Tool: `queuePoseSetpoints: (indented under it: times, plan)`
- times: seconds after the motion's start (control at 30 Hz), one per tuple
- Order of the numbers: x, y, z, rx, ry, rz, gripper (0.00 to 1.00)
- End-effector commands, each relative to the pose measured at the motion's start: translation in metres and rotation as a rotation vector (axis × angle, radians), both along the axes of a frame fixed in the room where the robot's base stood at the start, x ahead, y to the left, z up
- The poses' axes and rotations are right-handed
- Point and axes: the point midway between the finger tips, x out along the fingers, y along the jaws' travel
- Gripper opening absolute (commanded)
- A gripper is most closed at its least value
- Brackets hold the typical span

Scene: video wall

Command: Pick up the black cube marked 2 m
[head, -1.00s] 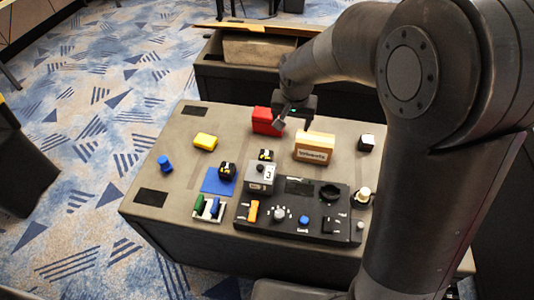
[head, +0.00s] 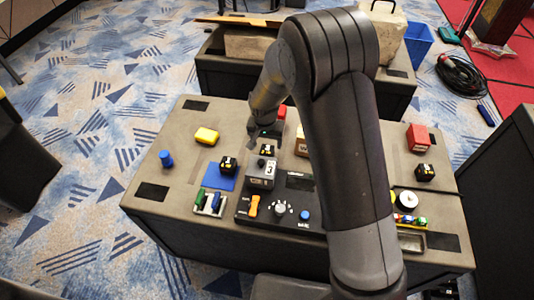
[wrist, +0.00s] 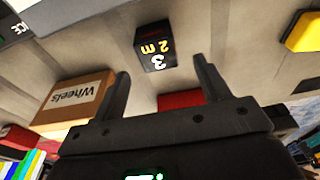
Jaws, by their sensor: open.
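A black cube with yellow markings (head: 267,150) stands on the grey table behind the grey block marked 3 (head: 261,173). In the wrist view this black cube (wrist: 155,47) shows "2 m" and "3", upside down. My gripper (head: 265,138) is open and empty, just behind and above the cube in the head view. In the wrist view the cube lies ahead of the two fingertips (wrist: 161,72), apart from them. Another black cube (head: 228,165) is at the blue mat (head: 218,181), and a third (head: 425,172) is at the right; their markings are too small to read.
The Wheels box (wrist: 75,98) is close beside my gripper, with a red block (wrist: 180,99) behind. A yellow block (head: 206,136) and a blue cylinder (head: 166,159) stand left. The black control panel (head: 282,211) is in front. Bare table lies left of the cube.

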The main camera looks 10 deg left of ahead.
Motion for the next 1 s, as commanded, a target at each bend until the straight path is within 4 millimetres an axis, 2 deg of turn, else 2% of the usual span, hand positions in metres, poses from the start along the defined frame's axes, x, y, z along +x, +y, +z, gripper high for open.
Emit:
queuePoseSetpoints:
  times: [0.17,0.4,0.67,1.0]
  plan:
    - [-0.002,-0.001,-0.016,-0.002,0.003,0.000,0.69]
    - [0.000,-0.002,-0.049,-0.001,0.002,-0.001,0.69]
    - [0.001,-0.002,-0.052,0.000,0.000,-0.001,0.69]
    - [0.000,-0.002,-0.052,0.000,0.000,0.000,0.41]
